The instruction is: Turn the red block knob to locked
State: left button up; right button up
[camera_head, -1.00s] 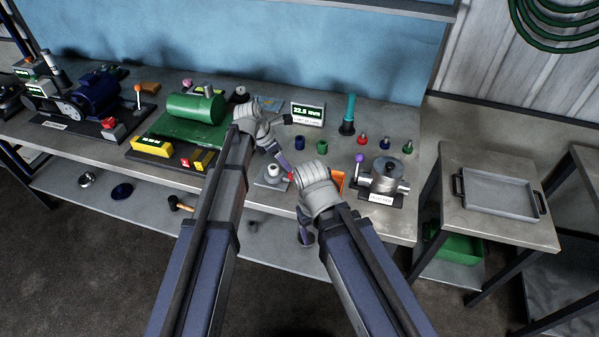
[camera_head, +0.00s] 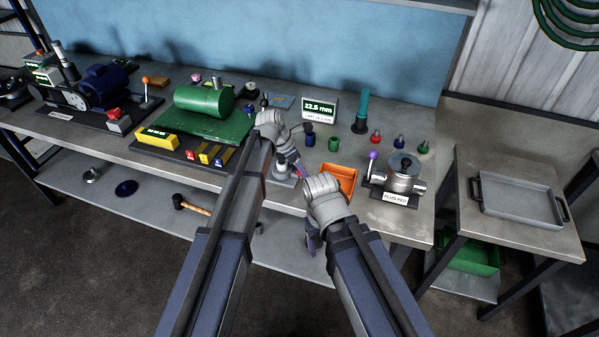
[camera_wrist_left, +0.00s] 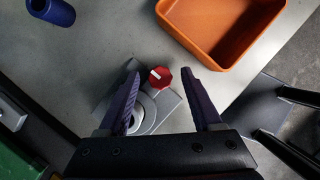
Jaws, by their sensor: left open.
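The red block knob (camera_wrist_left: 161,77) is eight-sided with a short white mark on its face. It sits on the side of a grey block (camera_head: 283,169) with a round metal part, on the bench. In the left wrist view the knob lies between the fingers of my left gripper (camera_wrist_left: 161,72), with a gap on each side, wider on the right. The gripper is open and not seen touching it.
An orange bin (camera_head: 340,177) stands just right of the block. A blue cup (camera_head: 310,139) and green cup (camera_head: 334,144) are behind. The plug pot (camera_head: 402,175) with its purple-knobbed lever is farther right. A display (camera_head: 319,108) reads 22.5 mm.

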pick_arm(q)
jog(key=shift+c, duration=0.3)
grip_shut()
dwell(0.3)
